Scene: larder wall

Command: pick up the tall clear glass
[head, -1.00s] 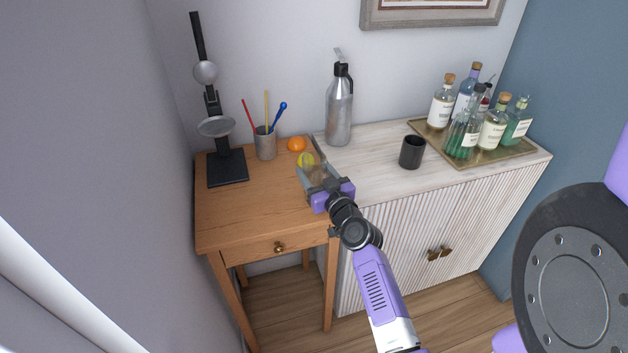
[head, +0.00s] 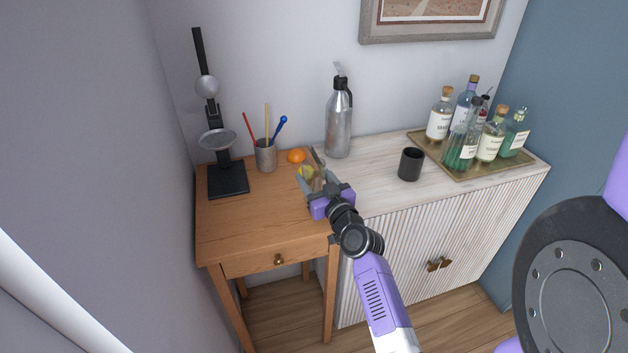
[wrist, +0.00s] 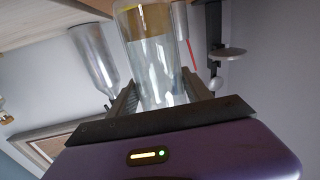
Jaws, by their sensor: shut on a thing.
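The tall clear glass (wrist: 157,60) stands between the two fingers of my gripper (wrist: 165,90) in the wrist view, with the fingers against its sides. My gripper is shut on it. In the head view my gripper (head: 312,178) is over the right side of the wooden table, near the cabinet. There the glass (head: 317,181) shows only faintly between the fingers, mostly hidden by them. I cannot tell whether its base touches the table.
A yellow-green fruit (head: 305,172) and an orange (head: 297,157) are close by the gripper. A pencil cup (head: 265,155) and a black stand (head: 228,181) are to the left. A steel bottle (head: 338,125), a black cup (head: 410,164) and a bottle tray (head: 462,174) are on the cabinet.

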